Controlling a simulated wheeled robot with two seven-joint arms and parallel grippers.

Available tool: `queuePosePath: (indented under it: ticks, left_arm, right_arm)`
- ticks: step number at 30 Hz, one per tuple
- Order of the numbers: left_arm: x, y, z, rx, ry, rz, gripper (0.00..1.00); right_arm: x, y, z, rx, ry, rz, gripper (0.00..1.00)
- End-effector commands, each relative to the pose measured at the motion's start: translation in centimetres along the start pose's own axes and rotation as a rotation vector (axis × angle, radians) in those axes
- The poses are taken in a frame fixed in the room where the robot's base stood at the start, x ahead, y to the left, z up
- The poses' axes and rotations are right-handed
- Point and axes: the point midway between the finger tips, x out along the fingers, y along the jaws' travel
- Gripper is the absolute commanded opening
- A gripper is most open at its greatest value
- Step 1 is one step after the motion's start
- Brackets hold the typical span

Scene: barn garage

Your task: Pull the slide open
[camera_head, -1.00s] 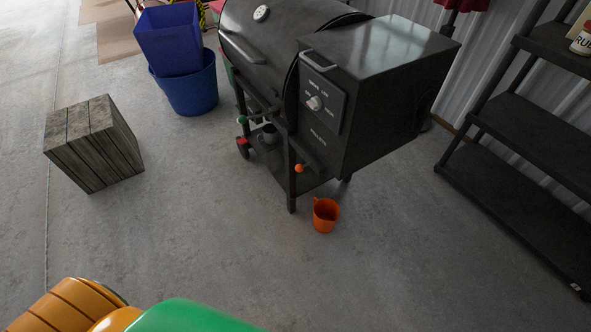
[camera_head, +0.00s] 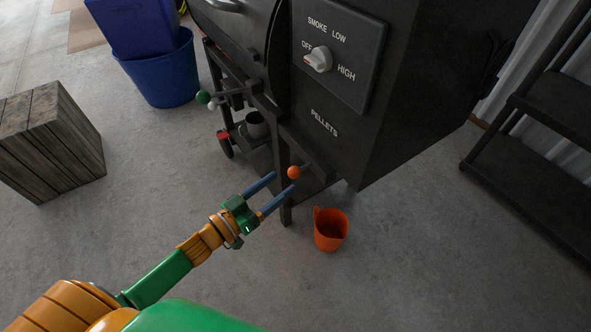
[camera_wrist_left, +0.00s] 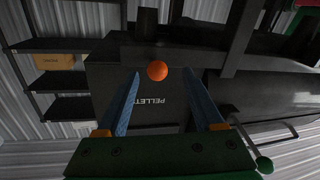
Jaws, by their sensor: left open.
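The slide's orange ball knob (camera_head: 294,172) sits low on the front of the black pellet grill (camera_head: 420,110), under the PELLETS label. The dark slide behind it is hard to make out. My left gripper (camera_head: 283,181) is open, its two blue fingers pointing at the knob, with the tips close to it. In the left wrist view, the orange knob (camera_wrist_left: 157,71) shows between the fingertips, just beyond them. I cannot tell whether any finger touches it. My right gripper is not in view.
An orange bucket (camera_head: 330,229) stands on the floor below the slide. A green ball knob (camera_head: 203,97) is left of the slide. A wooden crate (camera_head: 50,140) and blue tub (camera_head: 165,75) stand left, black shelves (camera_head: 530,165) right. The concrete floor in front is clear.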

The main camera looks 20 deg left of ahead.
Motion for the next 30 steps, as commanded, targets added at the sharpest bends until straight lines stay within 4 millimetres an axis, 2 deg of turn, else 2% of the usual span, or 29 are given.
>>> queuePosePath:
  ticks: [6, 9, 18, 24, 26, 30]
  left_arm:
    - [4.4, 0.0, -0.3, 0.002, 0.003, -0.001, 0.69]
    - [5.8, 0.0, -0.2, 0.000, 0.000, -0.003, 0.69]
    - [6.3, 0.0, -0.2, 0.000, -0.003, -0.004, 0.69]
    - [6.3, 0.0, -0.2, 0.000, -0.003, -0.005, 0.14]
    - [6.3, 0.0, -0.2, 0.000, -0.003, -0.004, 0.00]
    - [6.3, 0.0, -0.2, 0.000, -0.004, -0.004, 0.00]
  right_arm:
    - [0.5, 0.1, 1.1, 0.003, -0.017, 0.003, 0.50]
    - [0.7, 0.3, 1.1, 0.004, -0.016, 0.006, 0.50]
    - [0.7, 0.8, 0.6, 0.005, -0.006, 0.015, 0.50]
    - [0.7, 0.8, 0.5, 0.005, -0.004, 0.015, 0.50]
    - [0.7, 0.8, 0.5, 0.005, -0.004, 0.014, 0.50]
    - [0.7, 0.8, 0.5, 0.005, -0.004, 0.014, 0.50]
